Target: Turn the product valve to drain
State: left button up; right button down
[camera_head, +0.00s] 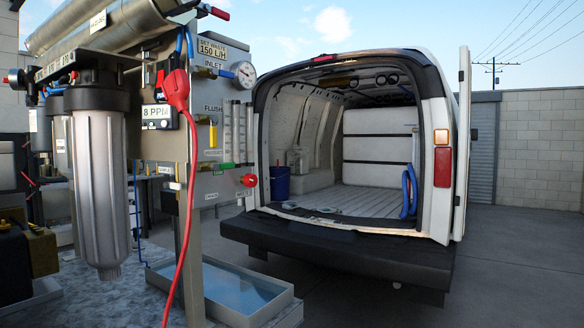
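A grey panel (208,98) stands left of centre, with labels reading INLET and FLUSH. A yellow valve handle (213,133) hangs upright under FLUSH. Lower down, a green handle (224,166) lies about level, and a red round knob (249,180) sticks out at the panel's right edge. Neither of my grippers is in view.
A red plug and cable (176,92) hang in front of the panel. A water-filled tray (240,292) sits below the panel. An open van (350,240) stands behind; the paving at right is clear.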

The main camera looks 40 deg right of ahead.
aim_at(230, 165)
jog(key=z, duration=0.35)
jog(key=i, duration=0.4)
jog(key=z, duration=0.5)
jog(key=k, duration=0.5)
jog(key=u, duration=0.55)
jog(key=i, duration=0.7)
